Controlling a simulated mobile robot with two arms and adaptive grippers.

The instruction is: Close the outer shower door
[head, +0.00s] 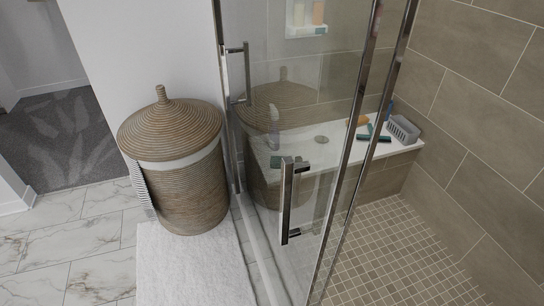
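The shower's glass door panel (325,160) stands in the middle of the head view, with a tall metal edge frame (359,120) slanting down on its right. A square metal bar handle (286,205) is on the lower glass. A second similar handle (226,80) is at the upper left, by the metal upright (222,130). A second slanting metal upright (391,90) stands just right of the first. Shower floor shows to the right of these uprights. I cannot tell which panel is the outer door or exactly how far it is open. Neither gripper is in view.
A lidded wicker basket (185,170) stands left of the glass, close to it. A white mat (190,265) lies in front of it. Inside, a white bench (345,140) holds a grey basket (403,129) and brushes. Marble-look floor (75,240) at left is clear.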

